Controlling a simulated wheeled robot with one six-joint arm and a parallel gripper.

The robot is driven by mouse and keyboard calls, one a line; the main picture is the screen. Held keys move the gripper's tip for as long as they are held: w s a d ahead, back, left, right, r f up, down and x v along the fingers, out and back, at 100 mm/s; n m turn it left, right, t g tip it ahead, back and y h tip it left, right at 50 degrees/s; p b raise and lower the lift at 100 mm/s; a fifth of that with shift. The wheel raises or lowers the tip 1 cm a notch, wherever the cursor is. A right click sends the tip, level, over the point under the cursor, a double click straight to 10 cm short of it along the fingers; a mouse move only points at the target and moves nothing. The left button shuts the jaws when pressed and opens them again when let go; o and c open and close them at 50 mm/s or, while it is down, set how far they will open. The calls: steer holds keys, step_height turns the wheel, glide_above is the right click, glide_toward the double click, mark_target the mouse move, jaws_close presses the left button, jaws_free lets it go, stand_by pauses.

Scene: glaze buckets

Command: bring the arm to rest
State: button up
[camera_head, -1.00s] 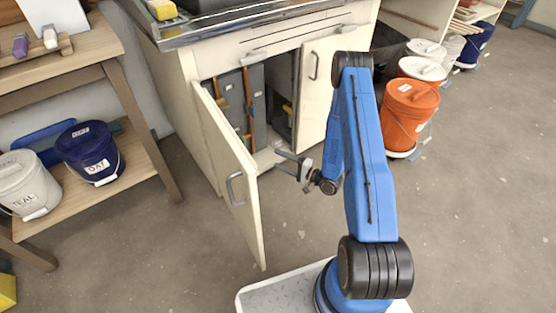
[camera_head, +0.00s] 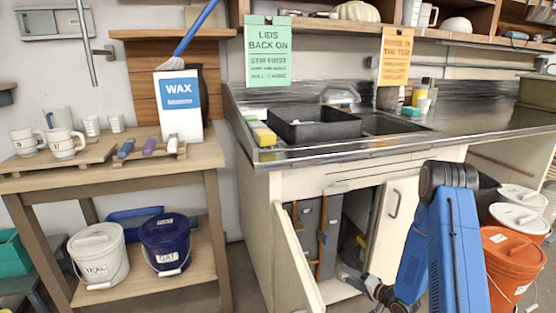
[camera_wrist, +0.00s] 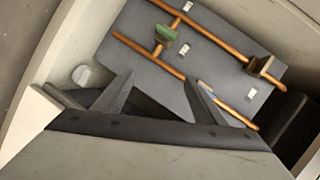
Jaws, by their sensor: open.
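My blue arm (camera_head: 456,252) stands at the lower right in the head view, in front of the sink cabinet (camera_head: 262,225). My gripper (camera_head: 348,274) is low before the cabinet's opening. In the wrist view my gripper (camera_wrist: 160,86) has its two dark fingers spread apart with nothing between them. Beyond them is a grey panel (camera_wrist: 205,50) with copper pipes (camera_wrist: 150,55) and a green valve. The left cabinet door (camera_head: 297,262) stands open. The right door (camera_head: 398,218) also appears swung out, partly hidden by my arm.
Orange (camera_head: 508,265) and white buckets stand close right of my arm. A wooden bench (camera_head: 110,168) at left holds mugs and a WAX box (camera_head: 180,106); a white TEAL bucket (camera_head: 98,255) and a blue OAT bucket (camera_head: 165,245) sit on its lower shelf. The steel sink counter (camera_head: 300,152) lies above the cabinet.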

steer(key=s+d+r+n+g+h, duration=0.1)
steer(key=s+d+r+h, duration=0.15)
steer(key=r, duration=0.75)
steer(key=s+d+r+n+g+h, duration=0.1)
steer(key=s+d+r+h, duration=0.2)
steer(key=r, duration=0.6)
steer(key=s+d+r+n+g+h, duration=0.1)
steer(key=s+r+n+h, duration=0.2)
steer(key=r, duration=0.7)
steer(key=s+a+r+g+h, duration=0.1)
steer(key=s+r, duration=0.3)
steer(key=s, duration=0.5)
steer(key=s+a+r+g+h, duration=0.1)
steer(key=s+r, duration=0.4)
steer(key=s, duration=0.3)
steer(key=s+a+g+y, duration=0.1)
steer(key=s+a, duration=0.1)
steer(key=s, duration=0.8)
steer(key=s+a+r+n+g, duration=0.1)
steer(key=s+a, duration=0.2)
steer(key=s, duration=0.7)
steer(key=shift+s+a+r+y, duration=0.25)
steer(key=shift+a+y, duration=0.1)
